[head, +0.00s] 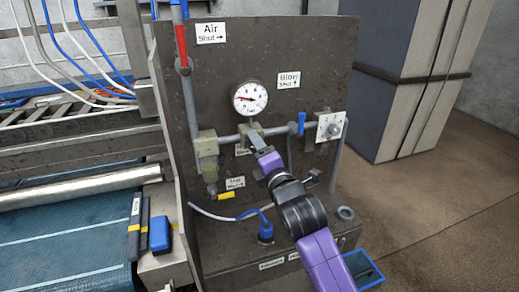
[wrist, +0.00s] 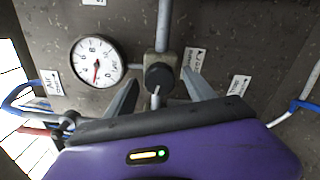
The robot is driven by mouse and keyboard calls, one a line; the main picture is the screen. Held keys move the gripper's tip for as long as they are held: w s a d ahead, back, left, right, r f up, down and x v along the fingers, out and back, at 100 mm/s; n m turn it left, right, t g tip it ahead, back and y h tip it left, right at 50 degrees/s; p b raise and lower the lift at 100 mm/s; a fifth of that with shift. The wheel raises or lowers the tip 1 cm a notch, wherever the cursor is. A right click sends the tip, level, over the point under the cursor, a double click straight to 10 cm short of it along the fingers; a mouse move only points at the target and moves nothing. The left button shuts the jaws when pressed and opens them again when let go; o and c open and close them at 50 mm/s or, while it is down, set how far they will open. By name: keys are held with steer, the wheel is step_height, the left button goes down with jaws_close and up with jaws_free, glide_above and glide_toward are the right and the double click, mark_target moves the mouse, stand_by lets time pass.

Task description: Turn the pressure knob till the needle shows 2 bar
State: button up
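The round white pressure gauge (head: 249,97) is on the dark upright panel. Its red needle points left and slightly up in the head view; the numbers are too small to read surely. The gauge also shows in the wrist view (wrist: 96,61), turned, with the needle pointing down. The black pressure knob (wrist: 159,77) sits on the metal regulator body (head: 246,130) below the gauge. My gripper (head: 258,145) is in front of the regulator and hides the knob in the head view. In the wrist view its two fingers (wrist: 160,84) stand apart on either side of the knob, with gaps showing.
A red-handled Air valve (head: 181,48) is at upper left. A blue lever (head: 301,123) and a light plate with a fitting (head: 331,127) are right of the regulator. A yellow-handled valve (head: 225,196) is lower left. A blue tray (head: 364,270) is at lower right.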

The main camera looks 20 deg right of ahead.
steer(key=shift+s, duration=0.1)
steer(key=s+b, duration=0.1)
steer(key=s, duration=0.6)
steer(key=shift+s, duration=0.35)
steer(key=s+b, duration=0.1)
steer(key=s, duration=0.8)
stand_by(0.5)
